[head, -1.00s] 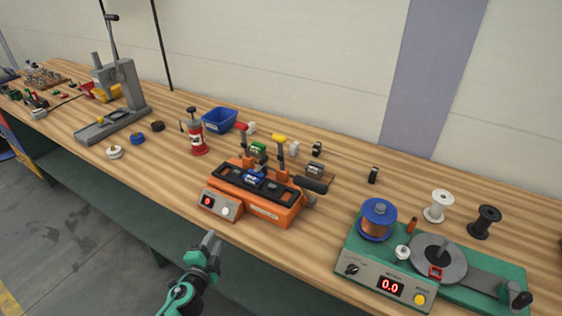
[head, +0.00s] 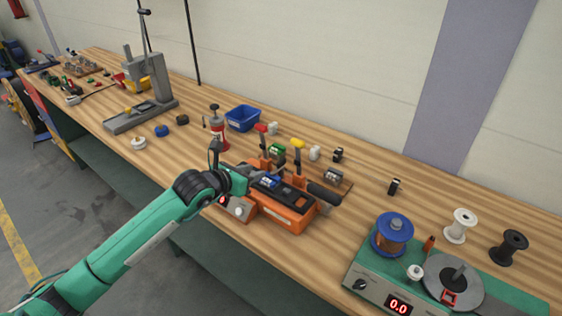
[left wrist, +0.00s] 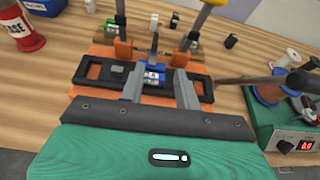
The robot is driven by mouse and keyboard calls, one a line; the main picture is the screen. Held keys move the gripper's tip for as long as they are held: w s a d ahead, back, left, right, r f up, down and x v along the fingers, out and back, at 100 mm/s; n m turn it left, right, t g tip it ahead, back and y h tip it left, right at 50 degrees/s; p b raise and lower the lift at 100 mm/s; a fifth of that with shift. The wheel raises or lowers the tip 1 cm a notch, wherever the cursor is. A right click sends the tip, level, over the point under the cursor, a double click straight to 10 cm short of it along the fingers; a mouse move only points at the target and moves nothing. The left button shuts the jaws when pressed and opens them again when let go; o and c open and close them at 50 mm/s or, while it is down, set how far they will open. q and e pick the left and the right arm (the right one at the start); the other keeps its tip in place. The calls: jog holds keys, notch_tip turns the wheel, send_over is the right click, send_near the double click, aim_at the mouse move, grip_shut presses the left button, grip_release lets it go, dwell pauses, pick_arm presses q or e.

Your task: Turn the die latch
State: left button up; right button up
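An orange bench device (head: 288,216) with a black top plate (head: 298,199) stands on the bench. A small blue block (head: 270,181) with a pale label sits mid-plate; it also shows in the left wrist view (left wrist: 154,76). I cannot tell which part is the die latch. A red-tipped lever (head: 262,130) and a yellow-tipped lever (head: 297,145) stand upright behind the plate. A black handle (head: 324,194) sticks out at the right. My left gripper (left wrist: 160,85) is open over the plate, with fingers apart near either side of the blue block; contact is unclear.
A red bottle (head: 219,133) and a blue bin (head: 242,117) stand behind to the left. A green winding machine (head: 365,275) with a blue spool (head: 392,234) stands at the right front. Small parts lie behind the device. Bench space between device and winder is clear.

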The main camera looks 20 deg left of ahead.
aim_at(280, 162)
pick_arm(q)
jog(key=p+x, duration=0.1)
jog(key=x, duration=0.3)
jog(key=p+x, duration=0.1)
jog(key=x, duration=0.3)
jog(key=p+x, duration=0.2)
jog(key=x, duration=0.2)
jog(key=shift+w+a, duration=0.2)
jog(key=shift+w, duration=0.3)
jog(key=shift+w+d+f, duration=0.1)
jog(key=shift+w+f, duration=0.05)
jog(key=shift+w, duration=0.2)
jog(key=shift+c, duration=0.2)
jog(key=shift+f, duration=0.1)
grip_shut()
